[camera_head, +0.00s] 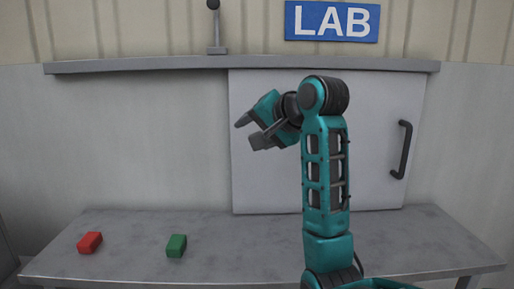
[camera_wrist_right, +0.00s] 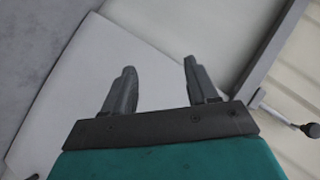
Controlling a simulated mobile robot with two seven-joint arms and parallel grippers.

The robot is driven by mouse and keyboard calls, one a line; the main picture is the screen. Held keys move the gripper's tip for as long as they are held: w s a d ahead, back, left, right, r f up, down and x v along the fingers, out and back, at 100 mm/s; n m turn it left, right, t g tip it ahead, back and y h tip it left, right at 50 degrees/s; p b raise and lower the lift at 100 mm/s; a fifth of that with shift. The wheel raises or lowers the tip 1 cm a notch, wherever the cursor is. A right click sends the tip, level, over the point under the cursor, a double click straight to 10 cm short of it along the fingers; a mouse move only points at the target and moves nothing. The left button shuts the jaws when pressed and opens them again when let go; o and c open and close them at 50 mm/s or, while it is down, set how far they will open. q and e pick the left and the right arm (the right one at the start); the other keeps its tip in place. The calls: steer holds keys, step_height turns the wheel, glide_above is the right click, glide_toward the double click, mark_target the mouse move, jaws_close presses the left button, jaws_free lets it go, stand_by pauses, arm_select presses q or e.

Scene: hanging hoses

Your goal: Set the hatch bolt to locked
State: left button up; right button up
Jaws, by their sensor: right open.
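A pale grey hatch panel (camera_head: 262,185) hangs under a long grey rail (camera_head: 130,65) on the wall. A thin lever with a dark ball knob (camera_head: 214,5) stands upright from a small plate on the rail, just left of the panel's left edge; I take it for the hatch bolt. It also shows at the right of the right wrist view (camera_wrist_right: 307,130). My right gripper (camera_head: 248,132) is open and empty in front of the panel, below and right of the lever, apart from it. Its fingers show spread in the right wrist view (camera_wrist_right: 158,66). My left gripper is not in view.
A grey table (camera_head: 125,237) stands below the hatch, with a red block (camera_head: 90,243) and a green block (camera_head: 176,246) on its left half. A black handle (camera_head: 402,150) is on the panel's right side. A blue LAB sign (camera_head: 332,21) hangs above.

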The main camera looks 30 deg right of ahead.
steer(key=shift+s+a+f+n+g, duration=0.1)
steer(key=shift+a+f+n+g, duration=0.05)
steer(key=shift+f, duration=0.65)
steer(key=shift+s+a+f+n+g, duration=0.1)
steer(key=shift+f+n+g, duration=0.05)
steer(key=shift+f, duration=0.6)
